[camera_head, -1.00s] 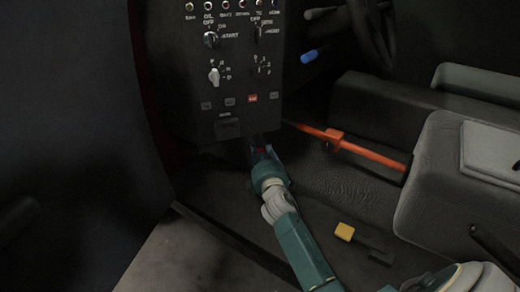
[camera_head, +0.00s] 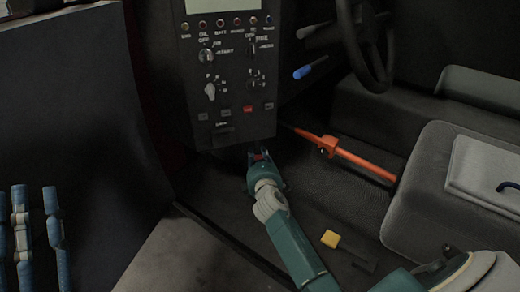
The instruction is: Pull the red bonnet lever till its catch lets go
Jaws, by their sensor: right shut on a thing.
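The red bonnet lever (camera_head: 258,155) shows only as a small bit of red below the bottom edge of the control panel. My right gripper (camera_head: 258,157) reaches up to it from below and is shut on it. The fingers hide most of the lever, and its catch cannot be made out. My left gripper (camera_head: 36,195) stands at the lower left edge with its fingers pointing up and apart, open and empty, far from the lever.
The dark control panel (camera_head: 228,90) with knobs and buttons hangs just above my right gripper. An orange handbrake-like bar (camera_head: 360,161) lies to the right. A yellow-topped pedal or block (camera_head: 331,239) is on the floor. A grey seat (camera_head: 425,205) stands at the right.

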